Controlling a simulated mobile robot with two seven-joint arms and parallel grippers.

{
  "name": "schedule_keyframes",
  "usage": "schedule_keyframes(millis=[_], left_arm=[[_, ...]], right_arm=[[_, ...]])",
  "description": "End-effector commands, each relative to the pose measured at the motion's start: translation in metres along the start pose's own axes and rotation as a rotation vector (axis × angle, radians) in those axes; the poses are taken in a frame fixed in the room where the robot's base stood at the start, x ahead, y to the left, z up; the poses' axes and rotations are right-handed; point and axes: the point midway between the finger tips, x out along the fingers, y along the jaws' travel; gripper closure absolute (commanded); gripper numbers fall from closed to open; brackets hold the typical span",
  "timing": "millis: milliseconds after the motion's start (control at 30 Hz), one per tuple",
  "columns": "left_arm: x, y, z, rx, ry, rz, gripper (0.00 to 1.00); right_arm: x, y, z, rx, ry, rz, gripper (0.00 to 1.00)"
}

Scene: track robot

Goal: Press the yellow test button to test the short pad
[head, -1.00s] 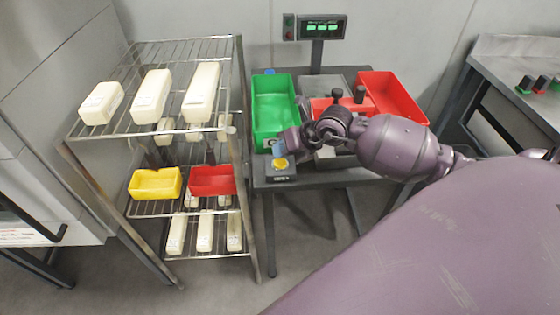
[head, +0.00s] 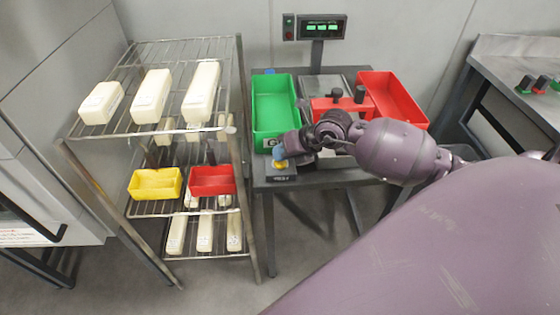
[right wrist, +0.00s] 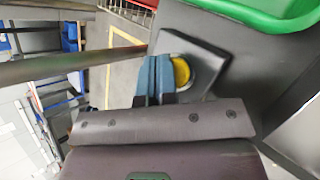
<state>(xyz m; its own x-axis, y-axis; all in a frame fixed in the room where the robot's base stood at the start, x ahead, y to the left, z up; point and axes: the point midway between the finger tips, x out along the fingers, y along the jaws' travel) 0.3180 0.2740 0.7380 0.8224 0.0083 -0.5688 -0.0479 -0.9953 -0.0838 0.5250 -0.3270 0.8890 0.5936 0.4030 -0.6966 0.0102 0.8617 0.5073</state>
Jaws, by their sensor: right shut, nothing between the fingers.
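The yellow test button (head: 280,165) sits on a small dark box (head: 283,176) at the front left corner of the grey table. In the right wrist view the yellow button (right wrist: 181,72) shows just right of my blue fingertips, partly hidden by them. My right gripper (head: 279,153) is shut and empty, with its fingertips over the button. I cannot tell whether they touch it. In the right wrist view the gripper (right wrist: 155,76) shows its two blue fingers together. The short pad cannot be made out for certain. My left gripper is not in view.
A green bin (head: 274,105) and a red bin (head: 393,98) stand on the table, with a red fixture (head: 340,106) between them. A display (head: 320,27) with green digits stands behind. A wire rack (head: 125,58) with cream blocks and yellow and red trays is close on the left.

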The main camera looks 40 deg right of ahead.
Motion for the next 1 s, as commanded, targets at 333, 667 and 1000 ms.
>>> schedule_keyframes(millis=[333,667,1000], left_arm=[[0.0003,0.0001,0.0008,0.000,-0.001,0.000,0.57],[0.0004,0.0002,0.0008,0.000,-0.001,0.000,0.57],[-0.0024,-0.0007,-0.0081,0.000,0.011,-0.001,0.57]], right_arm=[[0.0027,-0.0020,-0.0022,0.001,0.001,0.000,1.00],[0.0036,-0.0027,-0.0030,0.001,0.001,0.000,1.00],[-0.0017,0.0012,0.0011,0.000,-0.001,0.000,1.00]])
